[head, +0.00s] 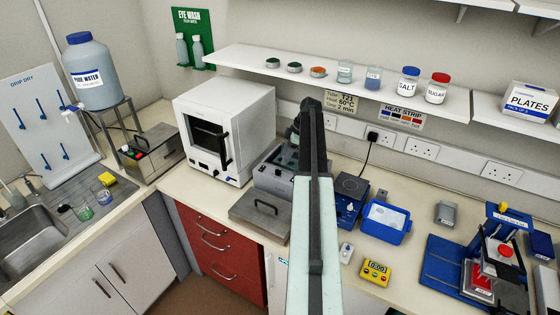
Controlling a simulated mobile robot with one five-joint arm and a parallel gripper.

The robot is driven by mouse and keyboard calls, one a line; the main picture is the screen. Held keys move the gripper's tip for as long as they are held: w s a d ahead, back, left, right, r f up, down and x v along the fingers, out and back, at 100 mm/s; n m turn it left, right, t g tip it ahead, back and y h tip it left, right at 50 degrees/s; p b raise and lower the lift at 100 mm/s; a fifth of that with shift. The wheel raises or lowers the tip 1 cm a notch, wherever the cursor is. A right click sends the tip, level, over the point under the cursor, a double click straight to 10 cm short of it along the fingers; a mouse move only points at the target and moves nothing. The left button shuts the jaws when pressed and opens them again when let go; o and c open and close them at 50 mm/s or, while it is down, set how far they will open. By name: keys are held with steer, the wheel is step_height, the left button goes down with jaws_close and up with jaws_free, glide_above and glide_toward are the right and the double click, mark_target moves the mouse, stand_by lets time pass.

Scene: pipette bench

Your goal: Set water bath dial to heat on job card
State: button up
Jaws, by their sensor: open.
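The job card (340,102) hangs under the shelf and reads tube T21, heat 60°C, time 2 min. A grey box (272,178) with an open, dark-holed top stands right of the white oven; it looks like the water bath. A flat grey lid (261,212) with a handle lies in front of it. My arm crosses the box's right part, and I cannot see a dial or its setting. The dark end of my gripper (297,134) is above the back of the box, open; its fingertips are mostly hidden by my arm.
The white oven (203,108) stands close on the left. A blue device (347,200), a blue tub (385,219) and a yellow timer (375,272) stand to the right. The shelf (330,78) overhangs the back. A second lidded grey box (153,153) stands farther left.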

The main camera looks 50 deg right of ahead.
mark_target(279, 170)
steer(key=b+x, duration=0.7)
steer(key=x, duration=0.1)
steer(key=shift+s+d+b, duration=0.1)
steer(key=shift+d+b, duration=0.05)
steer(key=shift+b, duration=0.2)
steer(key=shift+r, duration=0.1)
